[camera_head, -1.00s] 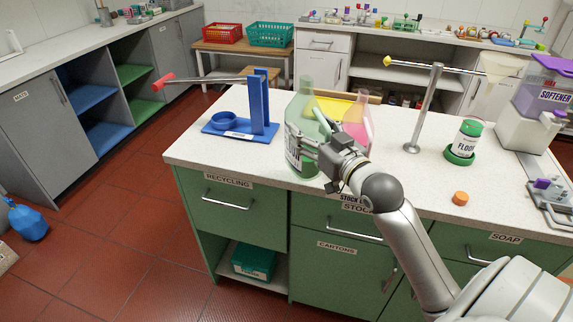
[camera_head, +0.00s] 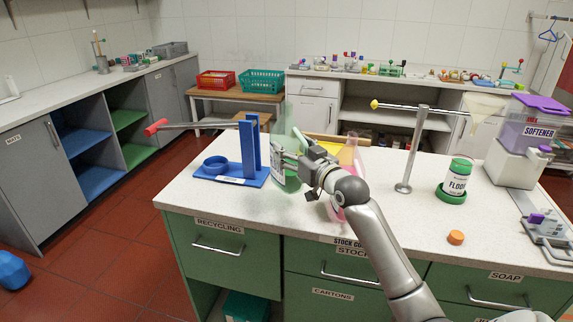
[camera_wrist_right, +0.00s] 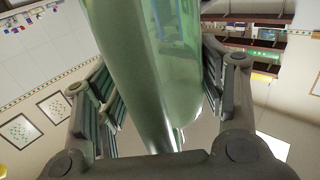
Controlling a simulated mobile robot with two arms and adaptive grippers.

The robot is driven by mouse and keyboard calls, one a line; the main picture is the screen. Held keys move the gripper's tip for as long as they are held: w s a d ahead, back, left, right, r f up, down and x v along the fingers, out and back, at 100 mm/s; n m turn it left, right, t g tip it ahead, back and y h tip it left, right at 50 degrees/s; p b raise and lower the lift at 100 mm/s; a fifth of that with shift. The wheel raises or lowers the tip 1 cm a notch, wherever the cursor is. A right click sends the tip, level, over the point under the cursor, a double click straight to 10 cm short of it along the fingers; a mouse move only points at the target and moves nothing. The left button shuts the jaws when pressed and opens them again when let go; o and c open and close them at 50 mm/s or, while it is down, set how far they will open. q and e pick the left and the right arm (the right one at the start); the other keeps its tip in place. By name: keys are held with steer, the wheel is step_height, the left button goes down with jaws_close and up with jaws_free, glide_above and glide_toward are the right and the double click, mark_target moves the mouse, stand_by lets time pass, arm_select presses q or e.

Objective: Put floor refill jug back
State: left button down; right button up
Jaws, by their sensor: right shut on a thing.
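The floor refill jug, a tall green see-through jug (camera_head: 286,183), is over the counter between a blue stand (camera_head: 251,148) and a pink flask (camera_head: 349,153). My right gripper (camera_head: 290,162) is shut on its side. In the right wrist view the jug (camera_wrist_right: 150,60) fills the middle between the fingers. I cannot tell whether its base touches the counter. My left gripper is not in view.
A metal post with a long arm (camera_head: 413,150) rises right of the flask. An orange cap (camera_head: 456,237) lies near the counter's front edge. A softener dispenser (camera_head: 520,140) stands at the far right. The counter (camera_head: 225,205) is clear in front of the blue stand.

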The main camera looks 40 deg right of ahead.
steer(key=shift+w+f+p, duration=0.1)
steer(key=shift+w+f, duration=0.35)
steer(key=shift+f, duration=0.55)
steer(key=shift+w+f+p, duration=0.15)
steer(key=shift+w+f, duration=0.25)
steer(key=shift+f, duration=0.55)
steer(key=shift+w+f+p, duration=0.1)
steer(key=shift+w+f, duration=0.35)
steer(key=shift+f, duration=0.55)
steer(key=o, duration=1.7)
steer(key=shift+f, duration=0.15)
steer(key=shift+o, duration=0.2)
steer(key=s+b, duration=0.1)
steer(key=s, duration=1.1)
steer(key=shift+a, duration=0.4)
